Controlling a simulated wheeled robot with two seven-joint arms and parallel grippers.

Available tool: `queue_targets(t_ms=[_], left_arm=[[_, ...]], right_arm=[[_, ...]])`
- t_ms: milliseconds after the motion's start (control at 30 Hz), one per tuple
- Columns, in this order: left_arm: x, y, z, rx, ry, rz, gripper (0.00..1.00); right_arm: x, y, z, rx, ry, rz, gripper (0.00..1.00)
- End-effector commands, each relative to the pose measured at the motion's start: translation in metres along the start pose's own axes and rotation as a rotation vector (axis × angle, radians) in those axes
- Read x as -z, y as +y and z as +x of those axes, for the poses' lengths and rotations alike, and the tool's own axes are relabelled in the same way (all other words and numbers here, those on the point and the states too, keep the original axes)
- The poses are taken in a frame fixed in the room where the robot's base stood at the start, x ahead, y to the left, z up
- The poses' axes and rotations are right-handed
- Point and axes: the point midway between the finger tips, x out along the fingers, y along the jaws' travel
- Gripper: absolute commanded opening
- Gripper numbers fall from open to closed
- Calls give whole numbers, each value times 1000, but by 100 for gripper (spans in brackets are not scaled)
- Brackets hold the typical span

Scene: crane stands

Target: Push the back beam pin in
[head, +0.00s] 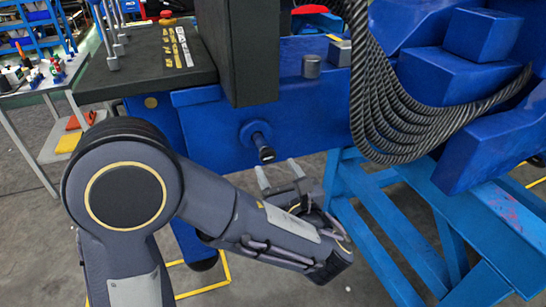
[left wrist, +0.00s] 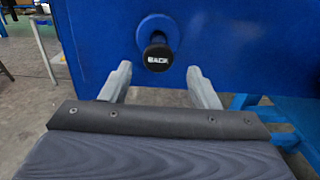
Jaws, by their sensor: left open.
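The back beam pin (head: 265,152) is a black rod with a rounded end, sticking out of a round blue collar on the side of the blue beam (head: 205,130). In the left wrist view the pin (left wrist: 157,58) faces me, and its black end reads "BACK" in white. My left gripper (head: 280,170) is open and empty, just below and to the right of the pin in the head view. In the left wrist view its two grey fingers (left wrist: 158,78) point at the beam, with the pin's end above and between them. My right gripper is not in view.
Thick dark cables (head: 385,110) hang in loops right of the pin. A light-blue stand (head: 375,215) fills the lower right. A black panel (head: 140,65) with a red button lies on top at left. Grey floor shows below the beam.

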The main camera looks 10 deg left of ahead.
Motion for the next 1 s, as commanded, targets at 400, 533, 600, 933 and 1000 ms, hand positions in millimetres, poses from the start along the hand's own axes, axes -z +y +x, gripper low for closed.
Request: queue_targets(t_ms=[400,533,600,933,1000], left_arm=[[0,2,57,-4,3,-1,55],[0,1,60,-2,3,-2,55],[0,1,60,-1,3,-2,55],[0,1,60,-2,3,-2,27],[0,1,59,-2,3,-2,17]], right_arm=[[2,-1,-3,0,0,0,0],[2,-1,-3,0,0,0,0],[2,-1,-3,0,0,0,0],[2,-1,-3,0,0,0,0],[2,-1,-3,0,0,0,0]])
